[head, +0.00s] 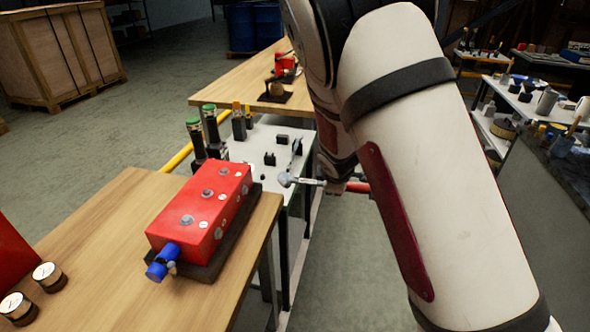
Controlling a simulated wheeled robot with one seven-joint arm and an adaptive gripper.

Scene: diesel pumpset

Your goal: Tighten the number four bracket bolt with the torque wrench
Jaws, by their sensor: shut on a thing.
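The torque wrench (305,182) has a silver head and shaft and a red grip. Its head points left, over the edge of the white bench. My gripper (338,184) is shut on the wrench, mostly hidden behind my arm. A red block (203,212) with several round grey bolt-like heads and a blue fitting (162,262) sits on a dark base on the near wooden table. The wrench head is apart from it, to its right. I cannot tell which bolt is number four, and no bracket is clearly readable.
The white bench (240,150) holds green-capped bottles (211,124) and small black holders. Two gauges (48,277) lie on the near wooden table (110,215). A farther wooden table (225,88) stands behind. A wooden crate (62,55) stands back left. Grey floor is open at left.

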